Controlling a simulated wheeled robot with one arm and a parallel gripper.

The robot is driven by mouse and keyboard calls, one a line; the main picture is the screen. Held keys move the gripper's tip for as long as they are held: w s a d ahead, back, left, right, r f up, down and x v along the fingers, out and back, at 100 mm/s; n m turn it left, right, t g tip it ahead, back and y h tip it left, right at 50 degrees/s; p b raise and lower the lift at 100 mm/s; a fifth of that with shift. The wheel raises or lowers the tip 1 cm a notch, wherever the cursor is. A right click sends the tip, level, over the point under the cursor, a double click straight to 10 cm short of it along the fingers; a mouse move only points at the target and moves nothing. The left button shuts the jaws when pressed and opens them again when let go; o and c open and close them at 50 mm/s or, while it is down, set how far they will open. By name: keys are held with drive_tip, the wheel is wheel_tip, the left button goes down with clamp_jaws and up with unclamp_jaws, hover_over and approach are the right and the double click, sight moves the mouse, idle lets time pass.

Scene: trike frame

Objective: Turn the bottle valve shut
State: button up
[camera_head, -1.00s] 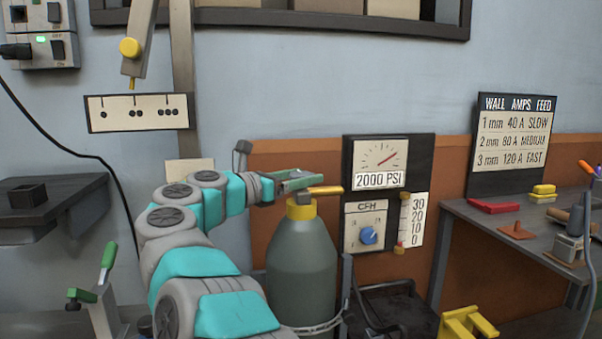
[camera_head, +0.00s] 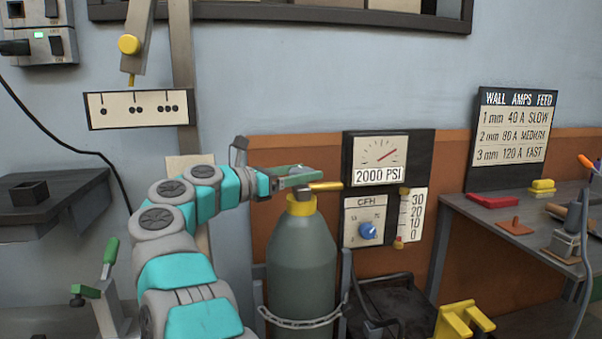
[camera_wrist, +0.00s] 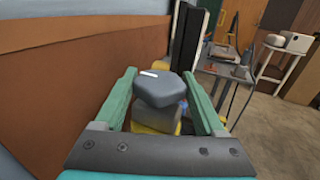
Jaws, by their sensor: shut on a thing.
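The grey-green gas bottle (camera_head: 302,265) stands upright, with a yellow collar (camera_head: 301,205) at its neck and a yellow bar (camera_head: 325,187) pointing right towards the gauge panel. My gripper (camera_head: 312,176) reaches in from the left at the bottle's top. In the wrist view, the dark grey valve knob (camera_wrist: 160,87) with a white mark on top sits between the two green fingers of my gripper (camera_wrist: 164,98). My gripper is shut on the knob. Yellow shows below it. The finger contact faces are hard to see.
A black panel behind the bottle carries a gauge (camera_head: 380,160) labelled 2000 PSI, a blue CFH knob (camera_head: 368,230) and a flow scale (camera_head: 411,215). A workbench (camera_head: 500,225) with small items stands at right. A dark shelf (camera_head: 60,215) is at left.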

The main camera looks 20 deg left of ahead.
sight(290, 174)
drive_tip(key=o, duration=1.3)
drive_tip(key=shift+o, duration=0.2)
drive_tip(key=b+v, duration=0.1)
drive_tip(key=v, duration=0.6)
drive_tip(key=shift+s+a, duration=0.3)
